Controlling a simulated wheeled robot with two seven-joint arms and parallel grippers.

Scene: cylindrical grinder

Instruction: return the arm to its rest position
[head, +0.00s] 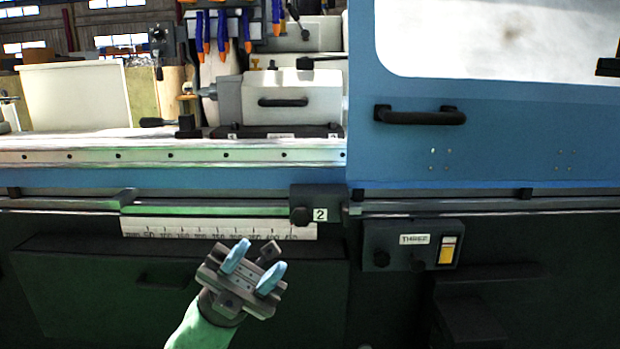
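My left gripper (252,262) is in the lower middle of the head view, at the end of a green arm section that comes up from the bottom edge. Its two light-blue fingertips stand apart with a clear gap between them, and nothing shows in the gap. It appears in front of the machine's dark lower front, below the ruler scale (200,228). I cannot tell how far it is from the machine. My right gripper is not in view.
The grinder's blue sliding door (480,140) with a black handle (420,116) fills the right. A block marked 2 (316,205) sits on the front rail. A control box labelled THREE (411,246) is right of the gripper. A white headstock (290,98) stands behind.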

